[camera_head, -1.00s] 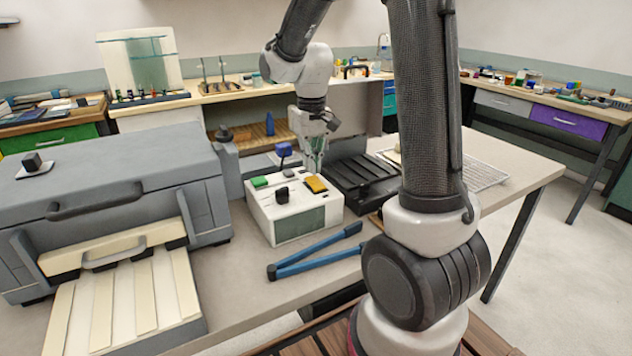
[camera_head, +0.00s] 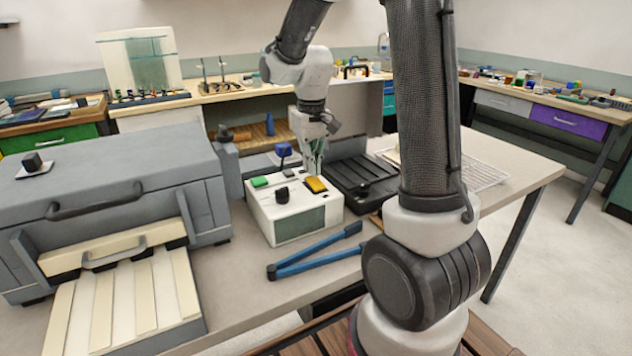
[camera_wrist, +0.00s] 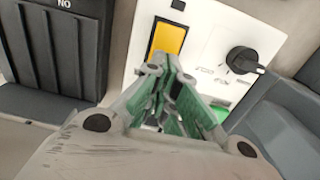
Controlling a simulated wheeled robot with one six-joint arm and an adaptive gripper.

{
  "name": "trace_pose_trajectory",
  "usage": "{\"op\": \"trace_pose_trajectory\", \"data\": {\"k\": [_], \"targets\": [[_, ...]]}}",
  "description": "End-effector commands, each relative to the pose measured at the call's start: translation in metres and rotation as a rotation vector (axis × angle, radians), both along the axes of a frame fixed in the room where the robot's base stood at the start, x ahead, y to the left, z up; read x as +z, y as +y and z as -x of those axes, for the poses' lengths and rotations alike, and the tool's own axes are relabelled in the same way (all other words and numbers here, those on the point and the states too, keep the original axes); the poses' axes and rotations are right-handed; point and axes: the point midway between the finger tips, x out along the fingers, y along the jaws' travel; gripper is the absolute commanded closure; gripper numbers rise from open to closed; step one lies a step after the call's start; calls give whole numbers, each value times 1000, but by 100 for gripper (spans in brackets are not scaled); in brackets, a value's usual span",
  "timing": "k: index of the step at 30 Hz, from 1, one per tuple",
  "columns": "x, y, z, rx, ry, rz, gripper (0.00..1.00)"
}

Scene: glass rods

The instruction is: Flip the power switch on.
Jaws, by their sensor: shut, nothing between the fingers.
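A white control box (camera_head: 265,213) stands on the table in the head view. On its top are a yellow-orange rocker switch (camera_head: 316,185), a green button (camera_head: 260,182) and a black knob (camera_head: 282,195). My gripper (camera_head: 314,170) is shut and empty, pointing down just above the box beside the yellow switch. In the wrist view my gripper (camera_wrist: 160,72) partly covers the lower end of the yellow switch (camera_wrist: 170,38); I cannot tell if it touches. The black knob (camera_wrist: 243,60) is to its right. The green button is mostly hidden there.
A large grey kiln-like box (camera_head: 110,185) stands left of the control box. Blue-handled tongs (camera_head: 315,252) lie in front of it. A black tray-like unit (camera_head: 362,178) sits close on the right, and a wire rack (camera_head: 480,175) beyond.

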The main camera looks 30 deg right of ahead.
Motion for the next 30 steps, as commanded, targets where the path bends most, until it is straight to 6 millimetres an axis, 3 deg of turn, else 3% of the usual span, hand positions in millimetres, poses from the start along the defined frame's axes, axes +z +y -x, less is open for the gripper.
{"op": "trace_pose_trajectory", "data": {"k": [30], "targets": [[-16, 0, 0, 0, 0, 0, 100]]}}
